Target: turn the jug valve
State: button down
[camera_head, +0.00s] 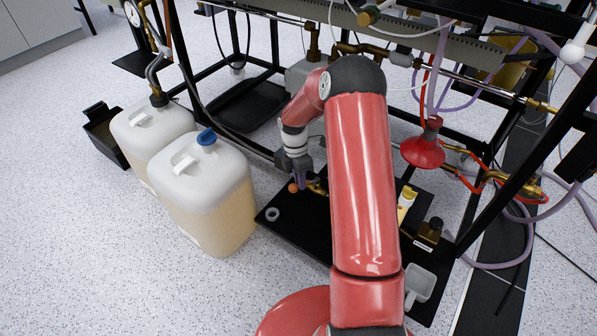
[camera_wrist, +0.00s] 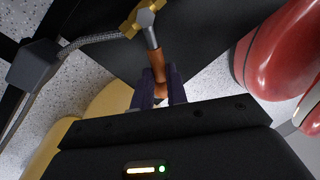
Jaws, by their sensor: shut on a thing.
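The valve shows in the wrist view as a brass body (camera_wrist: 133,22) with a grey stem and an orange-brown handle (camera_wrist: 158,62). My gripper (camera_wrist: 159,90) is shut on that handle, one dark finger on each side. In the head view my gripper (camera_head: 302,184) is low, right of the front jug. A bit of orange (camera_head: 293,188) and some brass (camera_head: 318,188) show beside its fingers. The front jug (camera_head: 205,195) is pale with a blue cap. The rear jug (camera_head: 150,135) has a brass fitting with hoses on top. My arm hides part of the valve area.
A black tray (camera_head: 285,236) lies below my gripper, with a small grey ring (camera_head: 272,214) on it. Black frame bars and hoses crowd the back. The floor at front left is clear.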

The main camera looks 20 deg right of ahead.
jog(key=shift+s+d+n+h+p, duration=0.15)
jog(key=shift+s+n+p, duration=0.35)
jog(key=shift+n, duration=0.45)
jog(key=shift+s+d+n+h+p, duration=0.15)
jog(key=shift+s+n+p, duration=0.3)
jog(key=shift+n, duration=0.45)
jog(key=shift+s+d+n+h+p, duration=0.1)
jog(key=shift+s+n+h+p, duration=0.1)
jog(key=shift+s+n+p, duration=0.55)
jog(key=shift+w+n, duration=0.25)
jog(key=shift+n, duration=0.05)
jog(key=c, duration=1.4)
grip_release()
jog(key=shift+r, duration=0.1)
jog(key=v, duration=0.7)
jog(key=shift+r+p, duration=0.3)
jog(key=shift+r, duration=0.05)
jog(key=shift+r, duration=0.1)
